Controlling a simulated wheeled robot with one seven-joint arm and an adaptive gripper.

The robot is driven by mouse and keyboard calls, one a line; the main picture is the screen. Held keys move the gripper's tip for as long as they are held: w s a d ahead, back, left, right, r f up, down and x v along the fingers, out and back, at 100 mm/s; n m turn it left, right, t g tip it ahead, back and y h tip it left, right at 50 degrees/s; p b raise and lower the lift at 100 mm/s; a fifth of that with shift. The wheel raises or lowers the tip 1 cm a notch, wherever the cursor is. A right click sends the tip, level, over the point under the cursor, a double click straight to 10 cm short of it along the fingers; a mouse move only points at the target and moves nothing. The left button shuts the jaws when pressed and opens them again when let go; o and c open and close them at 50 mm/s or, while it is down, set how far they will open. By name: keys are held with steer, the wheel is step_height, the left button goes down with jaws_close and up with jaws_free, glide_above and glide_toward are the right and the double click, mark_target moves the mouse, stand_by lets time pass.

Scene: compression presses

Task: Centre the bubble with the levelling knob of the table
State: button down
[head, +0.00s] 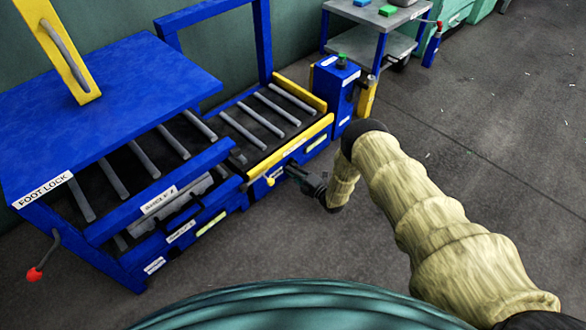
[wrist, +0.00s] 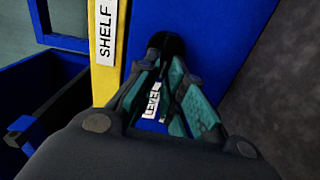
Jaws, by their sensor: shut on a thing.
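My gripper (head: 289,170) is at the front side of the blue press table, just below its yellow front rail (head: 290,148). In the wrist view my gripper (wrist: 168,58) has its two teal fingers drawn together on a dark round knob (wrist: 167,41) on the blue front panel. A white label (wrist: 152,99) reading LEVEL shows between the fingers, partly covered. The fingers hide much of the knob, so its turn angle cannot be told. In the head view the knob is hidden by the gripper. I cannot make out the bubble in either view.
A blue plate marked FOOT LOCK (head: 120,95) and a red-tipped lever (head: 36,272) are at the left. Grey rollers (head: 268,118) lie behind the rail. A blue control post (head: 335,88) and a trolley (head: 372,38) stand beyond.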

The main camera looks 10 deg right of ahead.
steer(key=n, duration=0.3)
steer(key=f+n, duration=0.1)
steer(key=n, duration=0.2)
steer(key=shift+f+p, duration=0.15)
steer(key=shift+p, duration=0.15)
steer(key=n, duration=0.4)
steer(key=shift+w+d+f, duration=0.15)
steer(key=shift+d+f, duration=0.05)
steer(key=shift+f, duration=0.1)
steer(key=shift+w+d+n+b, duration=0.15)
steer(key=shift+n+b, duration=0.15)
steer(key=shift+n, duration=0.9)
steer(key=c, duration=1.5)
jaws_free()
steer(key=shift+d, duration=0.1)
steer(key=v, duration=1.2)
